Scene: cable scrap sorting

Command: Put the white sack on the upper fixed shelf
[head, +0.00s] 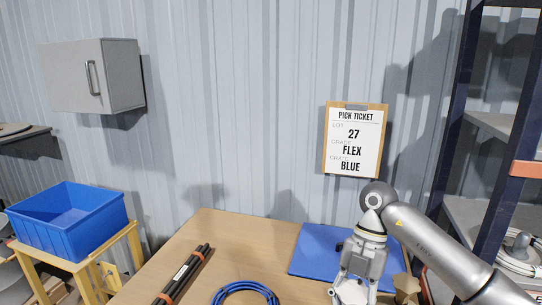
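My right gripper (353,288) points down over the table's front right, at the bottom edge of the picture. A pale, whitish thing (350,293) shows between and below its fingers. It may be the top of the white sack, but most of it is cut off. I cannot tell if the fingers grip it. A rack with dark blue uprights stands at the right. Its upper grey shelf (492,124) shows in part, with no load visible on it. My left gripper is not in view.
The wooden table (225,235) holds a blue mat (316,247), a blue cable coil (245,287), bundled black rods (183,274) and a brown pointed thing (406,286). A pale cable coil (520,257) lies on the lower rack shelf. A blue crate (70,215) stands left.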

